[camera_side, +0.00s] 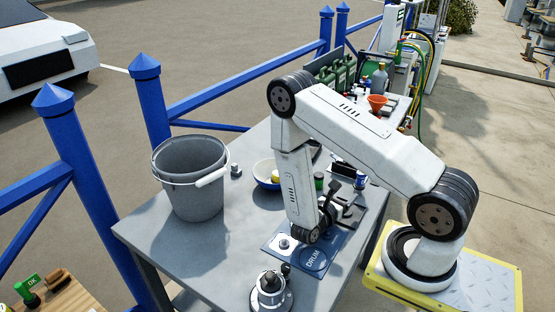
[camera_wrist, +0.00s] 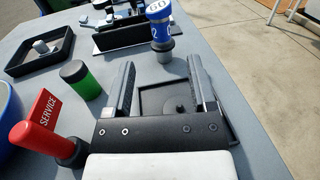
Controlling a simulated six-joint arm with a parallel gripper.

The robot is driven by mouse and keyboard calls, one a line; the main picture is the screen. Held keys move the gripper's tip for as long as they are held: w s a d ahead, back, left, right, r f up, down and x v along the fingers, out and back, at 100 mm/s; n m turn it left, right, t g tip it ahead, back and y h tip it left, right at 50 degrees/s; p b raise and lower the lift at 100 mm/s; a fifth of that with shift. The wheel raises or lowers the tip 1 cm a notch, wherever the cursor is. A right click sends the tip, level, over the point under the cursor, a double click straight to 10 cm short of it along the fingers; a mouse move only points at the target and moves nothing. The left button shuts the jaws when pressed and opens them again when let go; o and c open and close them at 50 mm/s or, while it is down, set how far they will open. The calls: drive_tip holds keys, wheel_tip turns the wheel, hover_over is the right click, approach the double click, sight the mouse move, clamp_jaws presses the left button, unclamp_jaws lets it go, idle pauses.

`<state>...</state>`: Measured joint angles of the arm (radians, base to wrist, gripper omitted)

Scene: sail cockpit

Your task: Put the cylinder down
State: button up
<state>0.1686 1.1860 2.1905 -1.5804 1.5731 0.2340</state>
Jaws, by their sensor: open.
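My gripper (camera_wrist: 162,72) is open in the wrist view, with nothing held between its fingers. Beneath and between the fingers is a black square tray (camera_wrist: 150,97) with a small round dark knob in it. A green cylinder with a black top (camera_wrist: 80,82) stands upright left of the fingers, apart from them; it also shows in the side view (camera_side: 319,181). A blue cylinder with white markings (camera_wrist: 159,22) stands on a grey base just beyond the fingertips, and in the side view (camera_side: 360,182). I cannot tell which one the task means. In the side view my arm partly hides the gripper.
A red SERVICE tag and handle (camera_wrist: 38,132) stands at the left. A black tray (camera_wrist: 18,62) lies farther left. A grey bucket (camera_side: 190,185), a bowl (camera_side: 262,180), a DRUM mat (camera_side: 283,262) and a metal fitting (camera_side: 268,292) are on the grey table.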

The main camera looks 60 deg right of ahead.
drive_tip(key=shift+r, duration=0.1)
idle(0.5)
drive_tip(key=shift+s+a+r+m+g+y, duration=0.25)
drive_tip(key=shift+r+m+g+y, duration=0.2)
drive_tip(key=shift+m+g, duration=0.25)
drive_tip(key=a+m+g+y, duration=0.1)
drive_tip(key=s+a+r+m+g+y, duration=0.1)
drive_tip(key=m+y, duration=0.1)
drive_tip(key=s+a+r+m+g+y, duration=0.1)
drive_tip(key=shift+r+m+y, duration=0.1)
drive_tip(key=shift+m+y, duration=0.15)
drive_tip(key=shift+m, duration=0.05)
drive_tip(key=w+a+r+m+t+y, duration=0.4)
drive_tip(key=a+m+t+y, duration=0.1)
drive_tip(key=a, duration=0.4)
drive_tip(key=w+a+r+m+t+y, duration=0.4)
drive_tip(key=a+y, duration=0.3)
drive_tip(key=a, duration=0.2)
drive_tip(key=shift+w+r+m+t, duration=0.3)
drive_tip(key=shift+r+m+t, duration=0.15)
drive_tip(key=shift+m, duration=0.15)
drive_tip(key=shift+a, duration=0.1)
